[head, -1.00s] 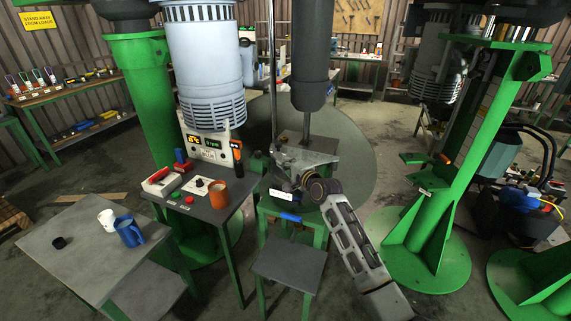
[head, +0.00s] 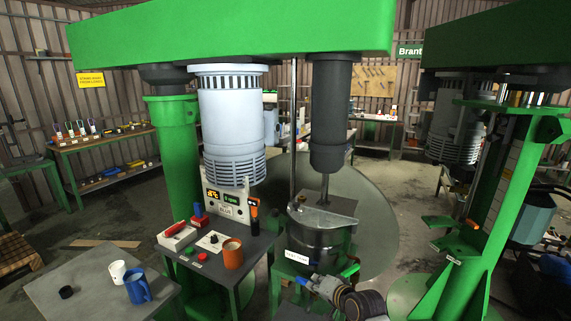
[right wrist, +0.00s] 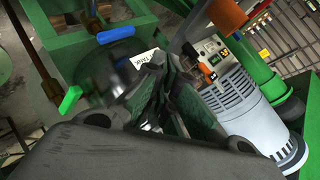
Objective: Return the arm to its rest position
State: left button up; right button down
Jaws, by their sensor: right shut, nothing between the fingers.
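My right gripper (head: 312,284) shows at the lower middle of the head view, with my right arm coming in from the bottom right. It is in front of the disperser's steel vessel (head: 318,238), below its lid, and holds nothing. In the right wrist view the gripper's fingers (right wrist: 178,75) are together, with no object between them. My left gripper and left arm are not in view.
A control table (head: 222,275) left of the vessel carries an orange mug (head: 233,253) and a control box. A grey table (head: 85,270) holds a white mug (head: 117,272) and a blue mug (head: 138,286). Green disperser frames (head: 176,150) stand around.

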jog(key=s+d+f+n+g+h, duration=0.2)
jog(key=s+d+n, duration=0.15)
jog(key=s, duration=0.75)
jog(key=s+d+f+n+g+h, duration=0.25)
jog(key=s+d, duration=0.25)
jog(key=s, duration=0.5)
jog(key=s+d+f+n+g+h, duration=0.1)
jog(key=s+d+f+n+g, duration=0.2)
jog(key=s, duration=0.8)
notch_tip(320, 180, down, 32)
jog(key=s+d, duration=0.1)
jog(key=s, duration=0.1)
jog(key=s+d+f+g, duration=0.1)
jog(key=s+d+f, duration=0.1)
jog(key=s+f, duration=0.8)
jog(key=s+d+f+g, duration=0.1)
jog(key=s+d+f, duration=0.1)
jog(key=s+f, duration=0.8)
jog(key=shift+s+d, duration=0.15)
jog(key=shift+s, duration=1.1)
